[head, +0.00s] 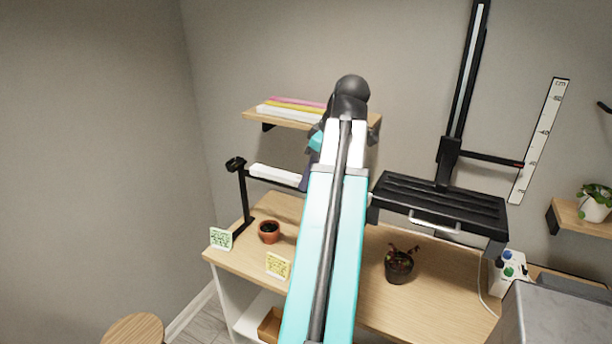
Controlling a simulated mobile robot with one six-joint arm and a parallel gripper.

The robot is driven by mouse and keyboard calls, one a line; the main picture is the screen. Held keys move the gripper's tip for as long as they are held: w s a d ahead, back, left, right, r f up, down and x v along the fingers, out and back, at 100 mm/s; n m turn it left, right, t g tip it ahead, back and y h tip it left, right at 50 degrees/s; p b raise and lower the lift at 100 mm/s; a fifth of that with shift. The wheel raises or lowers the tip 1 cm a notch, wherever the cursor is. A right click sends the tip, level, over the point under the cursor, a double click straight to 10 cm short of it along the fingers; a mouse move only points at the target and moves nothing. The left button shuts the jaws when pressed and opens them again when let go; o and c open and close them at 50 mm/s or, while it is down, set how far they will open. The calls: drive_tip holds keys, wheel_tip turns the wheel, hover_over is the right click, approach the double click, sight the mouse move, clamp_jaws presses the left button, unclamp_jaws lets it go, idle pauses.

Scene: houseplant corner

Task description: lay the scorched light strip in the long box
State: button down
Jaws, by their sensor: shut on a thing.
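A white light strip (275,174) lies along the black lamp stand (242,195) at the left of the desk, in the head view. No scorch mark shows on its visible part. My gripper (306,180) is at the strip's right end, mostly hidden behind my teal and white arm. It is shut on the strip; its fingertips are hard to make out. The strip's right end is hidden too. I cannot pick out the long box for sure; a brown wooden box (270,325) shows partly in the shelf space under the desk.
Pots (269,237) (398,270) and small cards (221,239) (278,266) stand on the wooden desk (360,309). A black slatted fixture (440,203) hangs at right. A wall shelf (276,118) holds flat coloured items. A round stool (134,331) stands front left.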

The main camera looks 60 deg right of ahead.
idle(0.6)
drive_tip(key=w+a+f, duration=0.3)
drive_tip(key=w+a, duration=0.6)
drive_tip(key=w, duration=0.5)
drive_tip(key=w+a+f, duration=0.3)
drive_tip(key=w+a, duration=0.5)
drive_tip(key=w, duration=0.6)
drive_tip(key=w+a+f, duration=0.1)
drive_tip(key=w+a, duration=0.4)
drive_tip(key=a, duration=0.6)
drive_tip(key=w+a+f, duration=0.2)
drive_tip(key=w+a, duration=0.3)
drive_tip(key=a, duration=0.6)
drive_tip(key=w+a+f, duration=0.2)
drive_tip(key=w+a, duration=0.2)
drive_tip(key=a, duration=0.7)
drive_tip(key=shift+w+a+f, duration=0.2)
drive_tip(key=shift+w+f, duration=0.05)
drive_tip(key=shift+w, duration=0.15)
drive_tip(key=shift+d, duration=0.1)
